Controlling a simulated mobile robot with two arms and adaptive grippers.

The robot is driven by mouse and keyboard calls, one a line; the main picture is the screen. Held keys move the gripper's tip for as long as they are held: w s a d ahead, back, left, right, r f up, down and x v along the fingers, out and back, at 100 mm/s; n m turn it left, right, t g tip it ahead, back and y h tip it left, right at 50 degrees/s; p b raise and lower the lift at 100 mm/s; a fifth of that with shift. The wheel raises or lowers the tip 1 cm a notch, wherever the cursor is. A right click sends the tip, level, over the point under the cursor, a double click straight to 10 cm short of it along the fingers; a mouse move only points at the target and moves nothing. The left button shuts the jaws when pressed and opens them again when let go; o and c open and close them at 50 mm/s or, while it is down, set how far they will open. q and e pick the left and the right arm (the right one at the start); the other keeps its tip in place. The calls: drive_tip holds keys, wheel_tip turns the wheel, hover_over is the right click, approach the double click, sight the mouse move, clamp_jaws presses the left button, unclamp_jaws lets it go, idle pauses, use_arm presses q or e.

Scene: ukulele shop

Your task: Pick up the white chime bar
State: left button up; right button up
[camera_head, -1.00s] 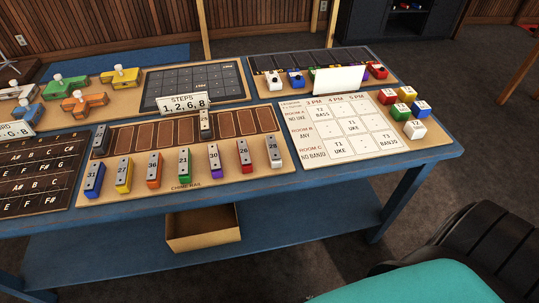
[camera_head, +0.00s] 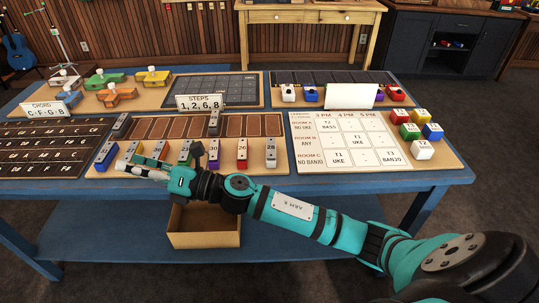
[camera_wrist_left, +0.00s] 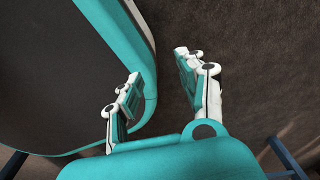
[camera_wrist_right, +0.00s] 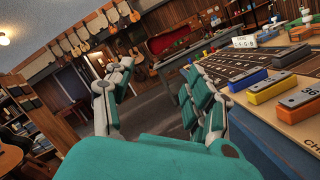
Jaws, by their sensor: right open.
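The white chime bar (camera_head: 271,152), marked 28, stands at the right end of the front row on the wooden chime rail board (camera_head: 230,167) in the head view. My right gripper (camera_head: 128,167) reaches left across the board's front edge, near the blue and yellow bars and well left of the white bar. It is open and empty in the right wrist view (camera_wrist_right: 156,80), where the white bar does not show. My left gripper (camera_wrist_left: 157,75) is open and empty over the dark floor beside my own body, and is not in the head view.
Blue (camera_head: 106,155), yellow, orange, green, purple (camera_head: 213,154) and red (camera_head: 242,154) bars stand left of the white one. A steps sign (camera_head: 201,102) stands behind. The schedule board (camera_head: 300,155) lies close on the right. An open box (camera_head: 204,240) sits below the tabletop.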

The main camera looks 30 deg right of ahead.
wheel_tip(320, 180, up, 2)
drive_tip(key=s+a+n+g+y, duration=0.25)
drive_tip(key=n+g, duration=0.35)
drive_tip(key=n, duration=0.4)
drive_tip(key=n+g+h+b, duration=0.1)
drive_tip(key=n+g+h, duration=0.3)
drive_tip(key=n+h, duration=1.55)
approach(271, 148)
drive_tip(key=shift+m+h, duration=0.65)
drive_tip(key=shift+h, duration=0.05)
drive_tip(key=x, duration=0.4)
drive_tip(key=shift+w+a+f, duration=0.1)
drive_tip(key=shift+a+f, duration=0.05)
drive_tip(key=shift+a, duration=0.25)
drive_tip(key=shift+p+x, duration=0.45)
drive_tip(key=shift+x, duration=2.6)
use_arm(q)
drive_tip(key=shift+s+d+f, duration=0.15)
drive_tip(key=shift+s, duration=0.65)
use_arm(e)
drive_tip(key=shift+a, duration=0.2)
